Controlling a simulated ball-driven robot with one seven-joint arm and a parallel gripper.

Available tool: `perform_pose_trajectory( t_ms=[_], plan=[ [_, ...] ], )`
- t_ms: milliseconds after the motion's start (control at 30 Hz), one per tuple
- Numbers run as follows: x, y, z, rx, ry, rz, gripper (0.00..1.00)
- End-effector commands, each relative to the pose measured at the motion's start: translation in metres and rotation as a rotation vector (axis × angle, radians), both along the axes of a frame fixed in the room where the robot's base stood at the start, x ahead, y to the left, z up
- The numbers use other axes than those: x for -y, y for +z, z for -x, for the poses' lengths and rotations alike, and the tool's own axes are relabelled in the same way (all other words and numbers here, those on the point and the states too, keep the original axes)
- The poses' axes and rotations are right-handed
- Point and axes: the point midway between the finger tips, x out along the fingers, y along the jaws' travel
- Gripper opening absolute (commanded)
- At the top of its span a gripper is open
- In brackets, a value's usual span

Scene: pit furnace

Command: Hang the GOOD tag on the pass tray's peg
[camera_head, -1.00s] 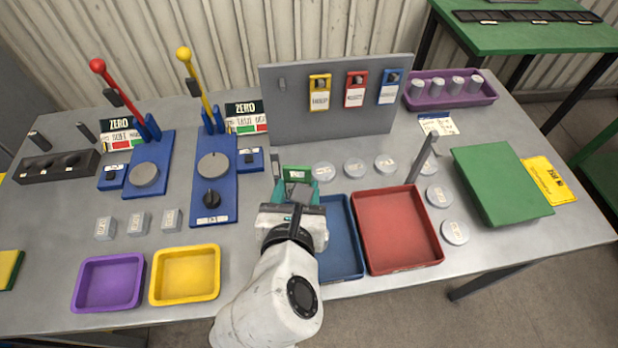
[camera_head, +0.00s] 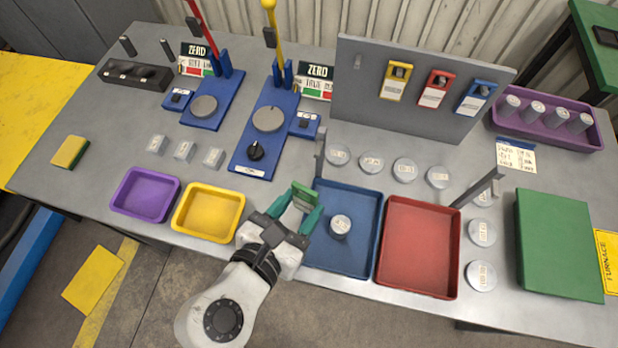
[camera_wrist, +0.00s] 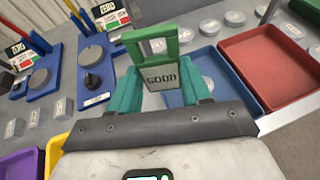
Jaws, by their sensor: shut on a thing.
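My gripper (camera_head: 292,215) is shut on the green-framed GOOD tag (camera_head: 303,196), above the table at the left edge of the blue tray. In the wrist view the tag (camera_wrist: 160,76) stands between the teal fingers with its white GOOD label facing the camera. The blue tray (camera_head: 363,200) has a grey upright peg (camera_head: 320,152) at its back left corner, and a small labelled cylinder (camera_head: 340,226) stands in it. The tag is apart from this peg, in front and to the left of it. I cannot read which tray is the pass tray.
The red tray (camera_head: 418,255) stands right of the blue one, with a grey post (camera_head: 478,188) at its back right. Yellow (camera_head: 209,213) and purple (camera_head: 146,194) trays are on the left. A grey board (camera_head: 415,95) holds yellow, red and blue tags. Labelled discs lie around the trays.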

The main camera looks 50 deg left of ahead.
Motion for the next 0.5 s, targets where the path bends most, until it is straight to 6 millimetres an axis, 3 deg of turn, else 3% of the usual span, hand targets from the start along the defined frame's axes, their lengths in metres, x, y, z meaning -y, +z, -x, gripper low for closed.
perform_pose_trajectory(
  t_ms=[500],
  plan=[
    [-0.015, -0.004, -0.024, 0.002, 0.0, -0.001, 0.19]
  ],
)
